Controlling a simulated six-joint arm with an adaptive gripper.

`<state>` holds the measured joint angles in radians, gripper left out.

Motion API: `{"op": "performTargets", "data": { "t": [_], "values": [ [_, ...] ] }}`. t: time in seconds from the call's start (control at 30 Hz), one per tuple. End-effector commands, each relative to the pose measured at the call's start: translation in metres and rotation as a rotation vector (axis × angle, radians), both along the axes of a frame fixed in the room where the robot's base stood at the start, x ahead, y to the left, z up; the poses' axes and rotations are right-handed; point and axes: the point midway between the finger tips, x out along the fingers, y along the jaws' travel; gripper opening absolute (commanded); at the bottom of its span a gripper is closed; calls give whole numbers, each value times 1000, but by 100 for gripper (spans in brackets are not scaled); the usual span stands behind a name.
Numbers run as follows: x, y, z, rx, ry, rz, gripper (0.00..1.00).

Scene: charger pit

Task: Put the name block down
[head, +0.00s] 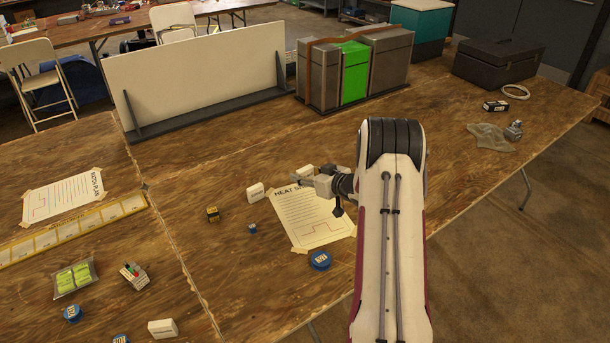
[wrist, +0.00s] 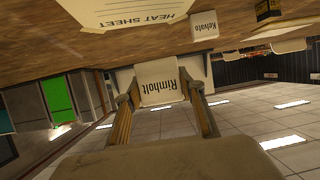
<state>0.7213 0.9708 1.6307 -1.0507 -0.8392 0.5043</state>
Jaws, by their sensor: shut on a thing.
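My gripper (head: 302,177) is shut on a white name block (head: 304,170) that reads "Rimholt" in the wrist view (wrist: 160,82). The block sits between the two fingertips with its printed face towards the wrist camera, and the picture there is upside down. The gripper is near the top edge of the heat sheet (head: 312,222). I cannot tell whether the block touches the table (head: 230,160). A second white block (head: 256,191) stands left of the sheet's top corner; a block reading "Kelvato" (wrist: 203,24) shows beside the sheet in the wrist view.
Another white block (head: 162,328) is at front left. A white panel (head: 195,75) and a grey-green case (head: 355,72) stand behind. Bare table lies between.

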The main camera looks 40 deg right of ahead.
Motion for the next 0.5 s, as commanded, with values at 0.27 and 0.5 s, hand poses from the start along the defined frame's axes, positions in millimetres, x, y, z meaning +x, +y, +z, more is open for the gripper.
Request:
{"op": "performTargets", "data": {
  "t": [0.27, 0.5],
  "values": [
    [0, 0, 0, 0, 0, 0, 17],
    [5, 10, 0, 0, 0, 15, 17]
  ]
}}
